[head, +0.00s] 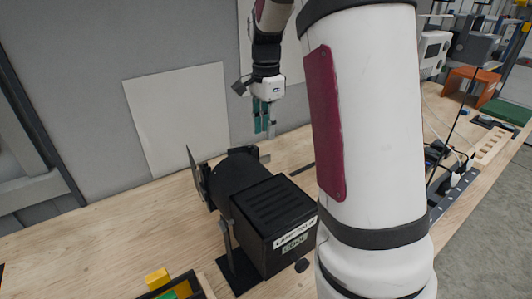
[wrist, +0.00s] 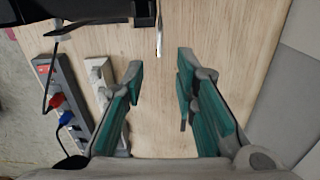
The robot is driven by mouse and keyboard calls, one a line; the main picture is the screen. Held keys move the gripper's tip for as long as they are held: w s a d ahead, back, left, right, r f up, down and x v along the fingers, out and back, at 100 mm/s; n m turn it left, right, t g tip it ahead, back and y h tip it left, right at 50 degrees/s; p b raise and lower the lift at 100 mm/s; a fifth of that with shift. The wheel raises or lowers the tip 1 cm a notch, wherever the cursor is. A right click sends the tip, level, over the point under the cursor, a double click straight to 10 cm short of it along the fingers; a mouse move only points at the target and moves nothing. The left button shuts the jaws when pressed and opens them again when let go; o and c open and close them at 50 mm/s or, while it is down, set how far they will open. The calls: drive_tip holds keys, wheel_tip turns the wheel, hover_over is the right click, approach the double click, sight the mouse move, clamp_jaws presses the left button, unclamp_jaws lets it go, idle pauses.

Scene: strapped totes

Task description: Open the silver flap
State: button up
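A black lamp housing (head: 275,222) with a white label stands on the wooden bench, on a dark base. A thin grey plate (head: 195,172), which looks like the silver flap, stands near upright at the left end of its round black barrel (head: 238,172). My gripper (head: 264,132) points down above and behind the barrel, to the right of the plate, apart from it. In the wrist view my gripper (wrist: 160,63) has its teal fingers apart with only bench between them. A thin edge-on piece (wrist: 159,38) shows just beyond the fingertips; I cannot tell whether it is the flap.
A grey wall with pale panels (head: 180,115) stands close behind the bench. A yellow block (head: 157,277) is at the front left. Power strips (wrist: 63,95) with plugs lie left in the wrist view.

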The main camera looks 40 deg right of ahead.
sight(266, 155)
wheel_tip(266, 155, down, 9)
drive_tip(key=shift+r+p, duration=0.1)
drive_tip(key=shift+p, duration=0.55)
drive_tip(key=shift+c, duration=0.3)
clamp_jaws()
